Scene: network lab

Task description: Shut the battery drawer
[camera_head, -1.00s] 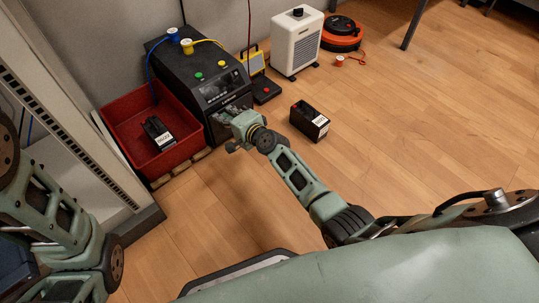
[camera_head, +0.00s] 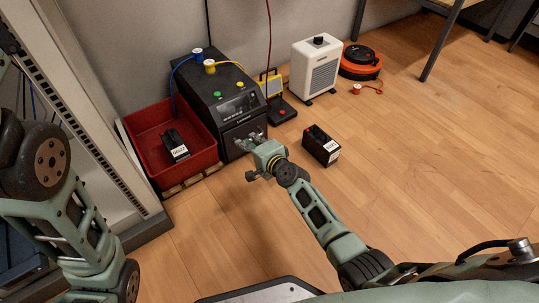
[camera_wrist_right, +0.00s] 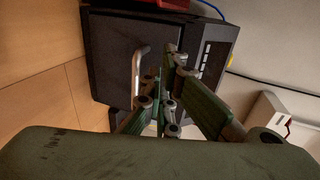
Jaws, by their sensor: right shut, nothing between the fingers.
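The battery drawer is the lower front of the black power unit (camera_head: 205,95). Its dark front panel (camera_head: 232,147) is partly hidden behind my right gripper (camera_head: 247,142). In the right wrist view the drawer's front (camera_wrist_right: 108,65) fills the middle left, with an upright pale metal handle (camera_wrist_right: 136,78). I see no clear gap around the front, but cannot tell whether it is fully flush. My right gripper (camera_wrist_right: 160,92) is shut and empty, its fingers close before the front beside the handle; contact is unclear. My left arm shows at the left edge, but its gripper is out of view.
A red bin (camera_head: 150,160) holding a black battery (camera_head: 175,145) stands left of the unit. Another battery (camera_head: 321,147) stands on the floor to the right. The right-hand floor is clear.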

